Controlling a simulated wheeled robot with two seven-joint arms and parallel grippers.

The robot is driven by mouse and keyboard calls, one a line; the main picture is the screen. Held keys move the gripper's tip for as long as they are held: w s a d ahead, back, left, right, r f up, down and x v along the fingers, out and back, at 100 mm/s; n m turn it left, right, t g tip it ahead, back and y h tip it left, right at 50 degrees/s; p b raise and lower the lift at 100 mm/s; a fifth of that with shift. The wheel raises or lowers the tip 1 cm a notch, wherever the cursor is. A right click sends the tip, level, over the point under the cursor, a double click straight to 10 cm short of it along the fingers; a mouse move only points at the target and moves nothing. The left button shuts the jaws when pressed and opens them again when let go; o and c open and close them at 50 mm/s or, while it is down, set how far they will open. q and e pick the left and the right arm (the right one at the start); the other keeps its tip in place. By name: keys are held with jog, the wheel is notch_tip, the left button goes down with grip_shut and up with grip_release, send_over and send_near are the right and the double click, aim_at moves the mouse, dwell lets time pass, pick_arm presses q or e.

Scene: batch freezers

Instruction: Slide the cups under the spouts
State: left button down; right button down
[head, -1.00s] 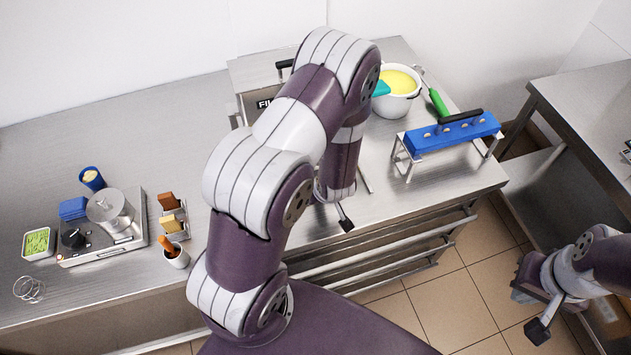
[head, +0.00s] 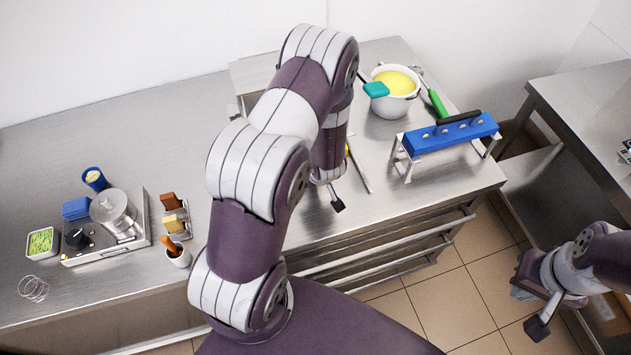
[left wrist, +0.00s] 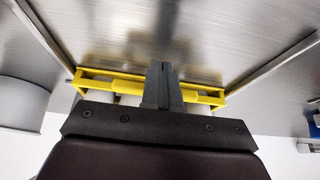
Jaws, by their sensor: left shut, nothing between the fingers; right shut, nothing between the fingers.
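In the left wrist view my left gripper (left wrist: 163,88) is shut and empty, its dark fingers in front of a yellow frame (left wrist: 98,86) that spans the picture. Pale shapes show behind the frame; I cannot tell whether they are cups or whether the fingers touch the frame. No spouts can be made out. My right gripper (head: 522,290) is at the lower right, away from the counter, over the floor. It is shut and empty.
A white pot (head: 393,103) of yellow mix with a teal spatula (head: 376,90) stands at the back. A blue bar (head: 452,134) on a metal stand is at the counter's right end. A steel scale-like device (head: 90,250) and small containers sit left.

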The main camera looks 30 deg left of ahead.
pick_arm(q)
jog(key=shift+w+a+r+p, duration=0.1)
jog(key=shift+w+a+p, duration=0.6)
jog(key=shift+w+a, duration=0.5)
jog(key=shift+w+a+p, duration=0.7)
jog(key=shift+w+a, duration=0.3)
jog(key=shift+a, duration=0.5)
jog(key=shift+s+d, duration=0.35)
jog(key=shift+d, duration=0.15)
jog(key=shift+p+v, duration=0.65)
jog(key=shift+v, duration=0.25)
jog(key=shift+p+v, duration=1.4)
jog(key=shift+v, duration=0.6)
jog(key=shift+s+d, duration=0.1)
jog(key=shift+d, duration=0.05)
jog(key=shift+f, duration=0.2)
